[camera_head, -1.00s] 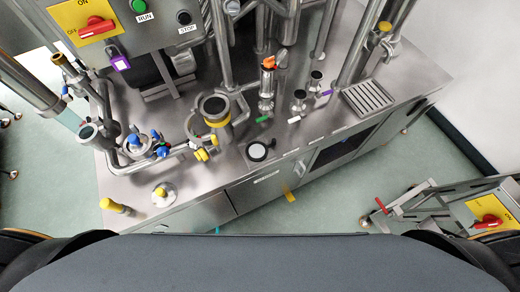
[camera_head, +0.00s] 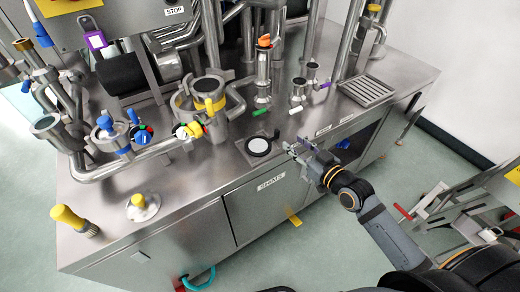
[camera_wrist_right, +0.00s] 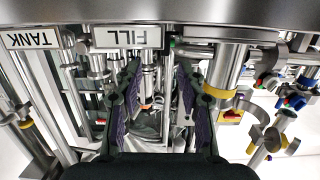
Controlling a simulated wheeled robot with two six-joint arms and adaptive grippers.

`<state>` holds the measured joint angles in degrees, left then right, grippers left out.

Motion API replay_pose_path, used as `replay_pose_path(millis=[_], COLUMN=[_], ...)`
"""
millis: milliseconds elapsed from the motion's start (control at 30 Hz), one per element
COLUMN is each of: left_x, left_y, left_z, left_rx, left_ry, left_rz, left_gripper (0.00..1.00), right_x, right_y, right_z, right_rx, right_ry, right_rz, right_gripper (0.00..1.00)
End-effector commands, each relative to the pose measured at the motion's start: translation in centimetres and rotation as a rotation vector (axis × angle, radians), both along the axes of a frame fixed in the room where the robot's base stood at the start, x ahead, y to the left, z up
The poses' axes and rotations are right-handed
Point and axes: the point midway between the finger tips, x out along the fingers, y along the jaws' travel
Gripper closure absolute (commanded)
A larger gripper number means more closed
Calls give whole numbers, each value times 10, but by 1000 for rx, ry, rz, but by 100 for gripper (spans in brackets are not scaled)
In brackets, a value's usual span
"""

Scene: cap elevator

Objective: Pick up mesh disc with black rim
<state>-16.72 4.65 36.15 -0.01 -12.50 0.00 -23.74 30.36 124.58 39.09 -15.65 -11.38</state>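The mesh disc with black rim (camera_head: 258,146) lies flat on the steel worktop near its front edge, in the head view. It has a pale round face, and a small black tab shows at its upper right. My right gripper (camera_head: 294,148) is just right of the disc in the head view, apart from it, by the worktop's front edge. In the right wrist view its two fingers (camera_wrist_right: 158,95) are spread with nothing between them. I cannot make out the disc in the wrist view. My left gripper is not in view.
An upright steel pipe with an orange top (camera_head: 264,70) stands behind the disc. A yellow-banded vessel (camera_head: 209,92) and valves with coloured handles are to the left. A slotted drain plate (camera_head: 367,90) lies at right.

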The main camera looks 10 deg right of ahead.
Motion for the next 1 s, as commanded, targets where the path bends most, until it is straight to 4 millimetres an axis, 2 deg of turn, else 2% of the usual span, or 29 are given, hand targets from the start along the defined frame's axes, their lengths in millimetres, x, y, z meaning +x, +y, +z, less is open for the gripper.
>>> replay_pose_path(millis=[33, 67, 200, 467, 700, 1000], left_x=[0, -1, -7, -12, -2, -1], left_y=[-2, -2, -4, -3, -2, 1], left_z=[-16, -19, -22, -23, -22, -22], left_rx=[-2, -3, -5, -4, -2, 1], left_ry=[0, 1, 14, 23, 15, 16], left_rz=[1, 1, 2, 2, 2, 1], left_gripper=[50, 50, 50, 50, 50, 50], right_x=[10, 14, 31, 42, 75, 81], right_y=[4, 6, 12, 18, 36, 38], right_z=[-7, -7, -7, -7, -11, -13], right_rx=[8, 9, 4, 5, 4, -1], right_ry=[-8, -7, -4, -2, -3, 0], right_rz=[-2, 1, 0, 0, 1, 2], right_gripper=[60, 60, 60, 60, 60, 60])
